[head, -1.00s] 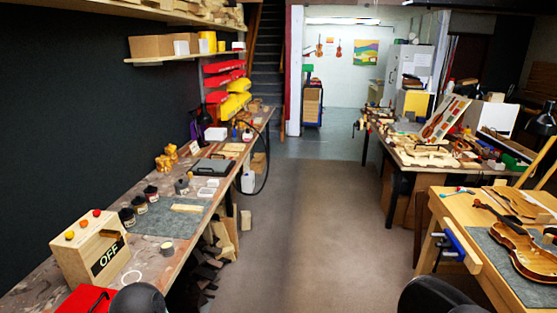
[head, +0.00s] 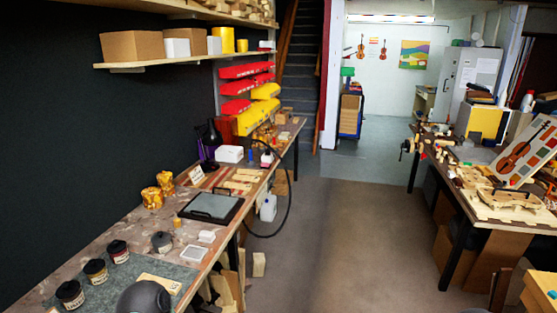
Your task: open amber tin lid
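Three dark-lidded jars (head: 95,271) with pale labels stand in a row on the left bench at the lower left of the head view. The labels are too small to read, and I cannot tell which container is the amber tin. A small grey container (head: 162,242) stands to their right. Two golden amber-coloured lumps (head: 152,198) sit farther back near the wall. Neither of my grippers is in view. A dark rounded part of my own body covers some of the bench at the bottom.
The left bench (head: 60,262) also holds a dark flat tray-like case (head: 211,207), a white box (head: 230,154) and a pale block (head: 158,284). A hose hangs off its edge. A cluttered bench stands at right. The floor (head: 340,235) between is clear.

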